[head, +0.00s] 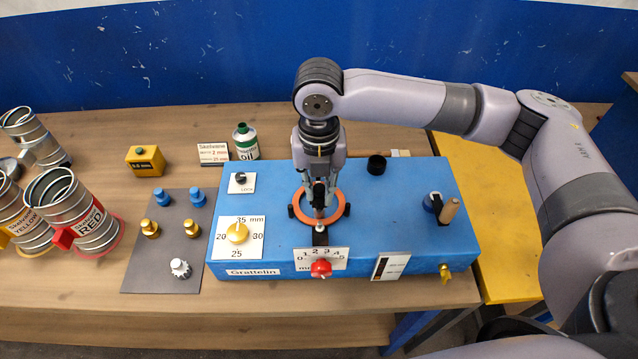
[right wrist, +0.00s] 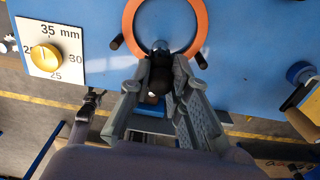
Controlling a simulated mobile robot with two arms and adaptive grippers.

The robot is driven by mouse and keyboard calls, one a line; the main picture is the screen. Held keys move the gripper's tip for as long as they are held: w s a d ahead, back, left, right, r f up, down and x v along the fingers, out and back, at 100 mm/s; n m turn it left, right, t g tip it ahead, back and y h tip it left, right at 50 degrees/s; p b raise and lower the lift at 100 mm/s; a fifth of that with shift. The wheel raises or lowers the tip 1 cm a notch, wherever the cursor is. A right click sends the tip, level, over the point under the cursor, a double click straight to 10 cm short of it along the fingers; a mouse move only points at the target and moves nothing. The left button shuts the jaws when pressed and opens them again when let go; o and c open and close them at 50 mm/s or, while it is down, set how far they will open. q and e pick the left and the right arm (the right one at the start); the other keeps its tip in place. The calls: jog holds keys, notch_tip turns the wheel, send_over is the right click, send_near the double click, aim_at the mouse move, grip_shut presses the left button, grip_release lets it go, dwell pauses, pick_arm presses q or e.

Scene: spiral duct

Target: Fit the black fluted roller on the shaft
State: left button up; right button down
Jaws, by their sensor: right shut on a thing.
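My right gripper (head: 319,208) points down over the orange ring (head: 341,212) on the blue machine (head: 400,215). In the right wrist view my right gripper (right wrist: 158,95) is shut on a small black roller (right wrist: 161,72), at the lower edge of the orange ring (right wrist: 134,22). A grey rounded piece (right wrist: 160,46), perhaps the shaft end, shows just beyond the roller. I cannot tell whether they touch. Fluting on the roller is too small to make out. The fingers hide much of it in the head view. My left gripper is not in view.
A grey mat (head: 157,238) left of the machine holds blue, brass and white rollers. A yellow dial (head: 238,233), red knob (head: 321,268), black cylinder (head: 376,163) and wooden handle (head: 450,209) are on the machine. Oil bottle (head: 245,143) stands behind; metal ducts (head: 82,212) stand left.

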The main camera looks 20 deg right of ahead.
jog(key=shift+f, duration=0.25)
dwell(0.4)
jog(key=shift+f+p, duration=0.2)
jog(key=shift+p, duration=0.2)
dwell(0.4)
jog(key=shift+f+p, duration=0.2)
jog(key=shift+p, duration=0.2)
dwell(0.3)
jog(key=shift+f+p, duration=0.2)
jog(key=shift+p, duration=0.2)
dwell(0.4)
jog(key=shift+p, duration=0.4)
